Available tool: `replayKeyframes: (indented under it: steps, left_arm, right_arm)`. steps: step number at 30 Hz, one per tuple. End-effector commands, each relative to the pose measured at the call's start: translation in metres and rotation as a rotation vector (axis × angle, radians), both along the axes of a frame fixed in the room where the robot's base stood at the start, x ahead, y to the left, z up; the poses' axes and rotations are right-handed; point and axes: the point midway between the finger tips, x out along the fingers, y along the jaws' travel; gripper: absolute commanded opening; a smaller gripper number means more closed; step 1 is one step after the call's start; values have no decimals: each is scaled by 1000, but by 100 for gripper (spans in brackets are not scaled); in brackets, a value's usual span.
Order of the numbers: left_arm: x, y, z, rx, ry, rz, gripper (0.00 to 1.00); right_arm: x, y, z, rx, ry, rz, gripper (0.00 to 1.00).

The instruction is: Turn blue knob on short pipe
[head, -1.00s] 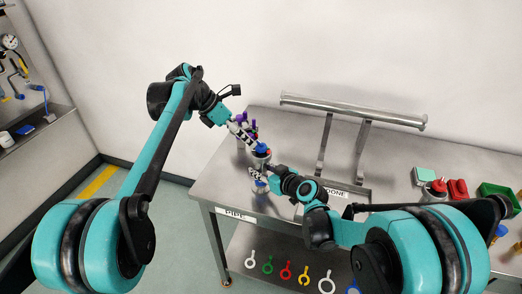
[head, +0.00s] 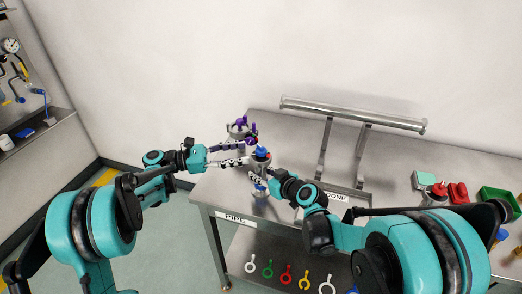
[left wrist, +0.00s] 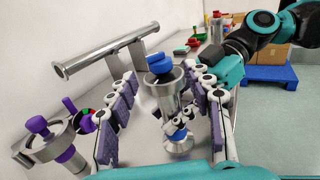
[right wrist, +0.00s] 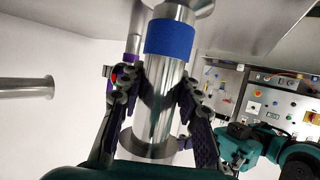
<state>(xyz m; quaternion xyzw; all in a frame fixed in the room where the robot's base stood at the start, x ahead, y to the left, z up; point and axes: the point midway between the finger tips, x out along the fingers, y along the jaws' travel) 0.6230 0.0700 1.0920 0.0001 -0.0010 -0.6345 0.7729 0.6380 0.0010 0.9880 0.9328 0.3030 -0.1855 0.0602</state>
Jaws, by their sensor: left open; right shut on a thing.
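The short pipe is an upright metal cylinder (left wrist: 168,90) with a blue knob (left wrist: 159,62) on top. In the head view the blue knob (head: 262,152) is near the table's left end. My left gripper (head: 249,155) is open and comes in level from the left. In the left wrist view its padded fingers stand on both sides of the pipe, apart from it. My right gripper (head: 257,178) is shut on the pipe's lower part. In the right wrist view the pipe (right wrist: 157,105) is between its fingers, with a blue band (right wrist: 170,38) beyond them.
A metal vessel with purple knobs (left wrist: 48,140) stands close to my left gripper; it also shows in the head view (head: 240,128). A raised metal bar (head: 352,112) stands at the back. A green bin (head: 497,194) and red parts (head: 458,192) are at the right.

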Motion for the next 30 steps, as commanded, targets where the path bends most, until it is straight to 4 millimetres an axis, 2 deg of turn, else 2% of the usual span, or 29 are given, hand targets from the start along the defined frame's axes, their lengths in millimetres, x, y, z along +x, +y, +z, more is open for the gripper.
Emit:
replayKeyframes:
  steps: [3,9,15,23,28,29,30]
  left_arm:
    - [4,-26,0,1,0,-3,51]
    - [11,-57,0,1,1,-2,51]
    - [14,-69,0,1,1,0,51]
    - [14,-70,0,2,1,1,51]
    - [14,-70,0,2,1,0,6]
    - [14,-70,0,2,1,0,1]
    - [14,-70,0,2,1,0,1]
  right_arm:
    - [0,0,0,0,1,1,0]
    - [0,0,0,0,1,1,0]
    - [-1,0,0,0,1,1,0]
    - [-1,0,0,0,1,2,0]
    - [-1,0,0,0,1,1,0]
    - [-1,0,0,0,1,1,0]
    - [-1,0,0,0,1,1,0]
